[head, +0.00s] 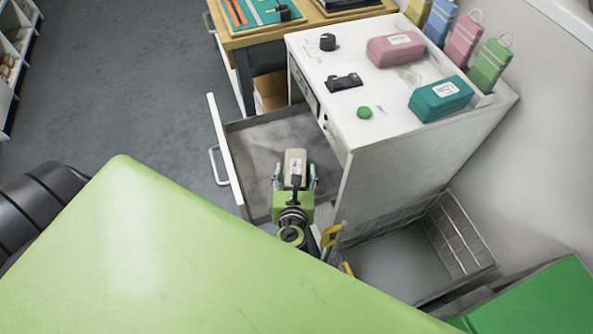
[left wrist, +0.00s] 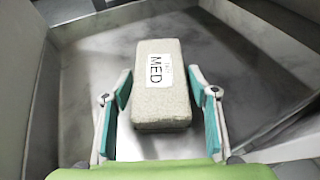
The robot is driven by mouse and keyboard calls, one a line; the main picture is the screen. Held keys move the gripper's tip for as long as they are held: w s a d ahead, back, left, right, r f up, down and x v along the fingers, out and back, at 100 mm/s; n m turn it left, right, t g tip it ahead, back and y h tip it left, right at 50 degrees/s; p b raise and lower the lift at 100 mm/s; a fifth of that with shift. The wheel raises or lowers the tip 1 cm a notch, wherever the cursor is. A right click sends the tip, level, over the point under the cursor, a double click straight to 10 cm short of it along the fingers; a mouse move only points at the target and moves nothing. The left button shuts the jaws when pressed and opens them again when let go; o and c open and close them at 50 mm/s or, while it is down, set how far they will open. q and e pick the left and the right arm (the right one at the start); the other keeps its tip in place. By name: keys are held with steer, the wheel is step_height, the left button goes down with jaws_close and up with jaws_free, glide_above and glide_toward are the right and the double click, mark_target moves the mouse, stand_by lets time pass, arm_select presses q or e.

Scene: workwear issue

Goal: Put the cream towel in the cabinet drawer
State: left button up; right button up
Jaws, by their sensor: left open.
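The cream towel (head: 295,161) is a folded block with a label, inside the open cabinet drawer (head: 254,129). In the left wrist view the towel (left wrist: 162,97) shows a label reading "MED" and seems to lie on the drawer's grey metal floor. My left gripper (head: 295,177) reaches down into the drawer and is open, with one teal-padded finger on each side of the towel's near part. A gap shows beside the fingers in the left wrist view. The drawer's white front with its handle stands at the left. My right gripper is not in view.
The white cabinet (head: 395,165) stands right of the drawer, with a pink bundle (head: 395,49) and a teal bundle (head: 440,99) on top. A wooden workbench (head: 265,36) is behind. A wire basket (head: 460,235) is at the lower right. Open floor lies left.

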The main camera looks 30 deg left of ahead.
arm_select(q)
steer(key=v, duration=1.2)
steer(key=shift+r, duration=0.15)
steer(key=shift+d, duration=0.1)
